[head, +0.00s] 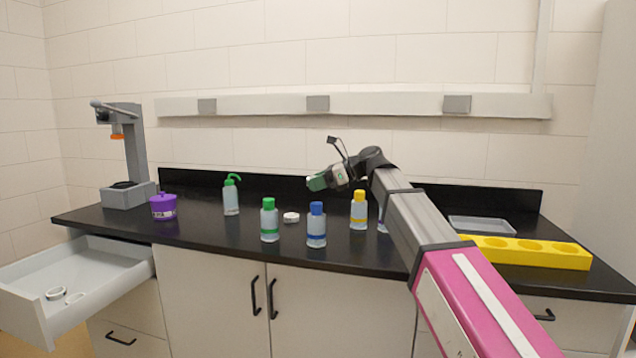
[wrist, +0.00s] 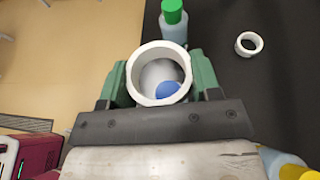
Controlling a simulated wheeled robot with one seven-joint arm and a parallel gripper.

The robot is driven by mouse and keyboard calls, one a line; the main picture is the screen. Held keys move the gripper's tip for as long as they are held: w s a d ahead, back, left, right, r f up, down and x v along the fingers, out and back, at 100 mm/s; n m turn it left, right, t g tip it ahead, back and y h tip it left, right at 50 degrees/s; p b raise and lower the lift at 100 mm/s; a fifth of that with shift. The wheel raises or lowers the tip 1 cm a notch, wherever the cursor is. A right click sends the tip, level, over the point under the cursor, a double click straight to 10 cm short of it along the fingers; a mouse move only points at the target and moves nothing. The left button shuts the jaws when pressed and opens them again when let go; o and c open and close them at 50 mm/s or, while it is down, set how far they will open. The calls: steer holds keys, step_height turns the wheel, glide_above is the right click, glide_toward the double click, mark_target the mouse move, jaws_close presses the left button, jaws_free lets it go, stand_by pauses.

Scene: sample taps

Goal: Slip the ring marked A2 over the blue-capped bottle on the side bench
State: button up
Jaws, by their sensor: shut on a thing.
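My gripper (head: 318,182) is over the bench in the head view, above the blue-capped bottle (head: 316,230). In the wrist view my gripper (wrist: 160,74) has its green fingers shut on a white ring (wrist: 131,73). The bottle's blue cap (wrist: 166,90) shows through the lower part of the ring's opening, off-centre. The bottle stands upright on the black bench (head: 190,233), its cap below the gripper in the head view. No A2 mark is readable on the held ring.
A green-capped bottle (head: 269,222) and yellow-capped bottle (head: 359,212) flank the blue-capped one. Another white ring (head: 291,217) lies behind. A green wash bottle (head: 231,196) and purple pot (head: 163,206) stand left. The open drawer (head: 100,275) holds rings; a yellow rack (head: 570,257) stands right.

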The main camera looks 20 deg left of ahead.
mark_target(319, 203)
steer(key=shift+f, duration=3.5)
steer(key=o, duration=1.1)
steer(key=shift+c, duration=0.2)
steer(key=shift+d, duration=0.1)
steer(key=shift+v, duration=2.95)
steer(key=shift+r, duration=0.1)
